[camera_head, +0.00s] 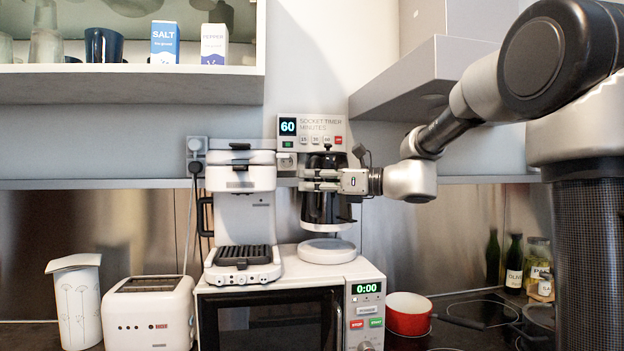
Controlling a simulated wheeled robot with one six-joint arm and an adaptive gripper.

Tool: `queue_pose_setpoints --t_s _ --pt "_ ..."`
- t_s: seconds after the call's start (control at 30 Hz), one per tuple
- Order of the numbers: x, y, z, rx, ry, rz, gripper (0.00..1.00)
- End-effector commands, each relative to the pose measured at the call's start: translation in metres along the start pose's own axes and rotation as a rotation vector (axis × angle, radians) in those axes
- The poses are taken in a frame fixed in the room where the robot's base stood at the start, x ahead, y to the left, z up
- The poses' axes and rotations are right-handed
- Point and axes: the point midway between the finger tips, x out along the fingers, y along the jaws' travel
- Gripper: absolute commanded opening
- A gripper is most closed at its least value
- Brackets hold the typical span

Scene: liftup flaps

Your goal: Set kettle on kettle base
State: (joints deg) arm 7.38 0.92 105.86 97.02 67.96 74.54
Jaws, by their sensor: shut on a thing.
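The kettle (326,209) is black with a pale band at its bottom and stands upright in the middle of the view. My gripper (319,180) reaches in from the right and is shut on the kettle's upper part, its fingers level across it. The kettle base (327,251) is a round white disc on the right part of the microwave's top. The kettle is over the base, with what looks like a small gap between them. The gripper partly hides the kettle's upper body and handle.
A white coffee machine (242,215) stands close left of the kettle on the microwave (212,313). A socket timer (312,128) is on the wall behind. A range hood (430,72) hangs at upper right. A red pot (408,314) sits on the hob, lower right.

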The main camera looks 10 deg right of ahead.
Motion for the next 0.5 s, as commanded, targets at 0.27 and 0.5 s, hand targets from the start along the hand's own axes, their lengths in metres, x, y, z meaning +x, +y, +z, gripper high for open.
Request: queue_pose_setpoints --t_s 0.27,0.5 --pt "0.000 -0.001 -0.025 -0.001 -0.003 0.000 0.00" --pt "0.000 -0.002 -0.042 -0.002 -0.003 0.000 0.00"
